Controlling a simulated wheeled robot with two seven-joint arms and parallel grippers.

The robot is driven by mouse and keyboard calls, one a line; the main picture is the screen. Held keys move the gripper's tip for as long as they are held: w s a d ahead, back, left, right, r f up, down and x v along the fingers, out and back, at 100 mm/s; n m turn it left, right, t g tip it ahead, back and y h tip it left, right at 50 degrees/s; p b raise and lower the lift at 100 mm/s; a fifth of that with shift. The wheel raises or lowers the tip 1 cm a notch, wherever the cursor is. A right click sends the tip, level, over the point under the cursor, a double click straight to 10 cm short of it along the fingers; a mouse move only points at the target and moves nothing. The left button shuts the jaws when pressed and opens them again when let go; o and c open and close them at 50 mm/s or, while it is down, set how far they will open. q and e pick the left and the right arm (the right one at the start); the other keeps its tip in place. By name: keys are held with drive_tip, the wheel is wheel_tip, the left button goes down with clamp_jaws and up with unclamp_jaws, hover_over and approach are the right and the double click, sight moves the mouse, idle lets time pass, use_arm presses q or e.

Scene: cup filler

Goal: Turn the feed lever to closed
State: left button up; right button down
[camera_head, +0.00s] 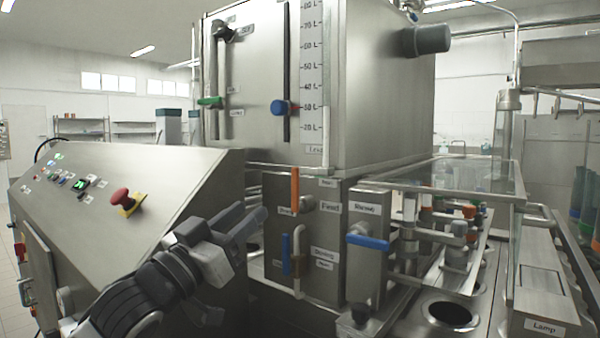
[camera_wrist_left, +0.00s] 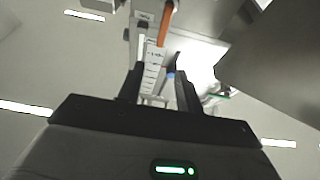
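The feed lever (camera_head: 295,188) is an orange handle. It stands upright on the steel front panel below the tank, left of the label "Feed" (camera_head: 330,208). Small labels sit left of its pivot and to its upper right; their words are too small to read surely. My left gripper (camera_head: 251,212) is to the left of the lever, apart from it, with its fingers pointing toward it. In the left wrist view the gripper (camera_wrist_left: 159,82) is open and empty, and the orange lever (camera_wrist_left: 166,22) shows beyond the fingertips. My right gripper is not in view.
A blue lever (camera_head: 368,242) sticks out on the box to the right. A pale bent pipe (camera_head: 298,262) and a small blue handle (camera_head: 286,262) are below the feed lever. A sloped control panel with a red stop button (camera_head: 120,196) stands on the left, behind my arm.

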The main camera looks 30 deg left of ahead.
sight(293, 175)
use_arm(q)
drive_tip(key=p+x, duration=0.4)
drive_tip(key=x, duration=1)
drive_tip(key=shift+w+f, duration=0.1)
drive_tip(key=shift+w, duration=0.15)
drive_tip(key=shift+c, duration=0.2)
clamp_jaws()
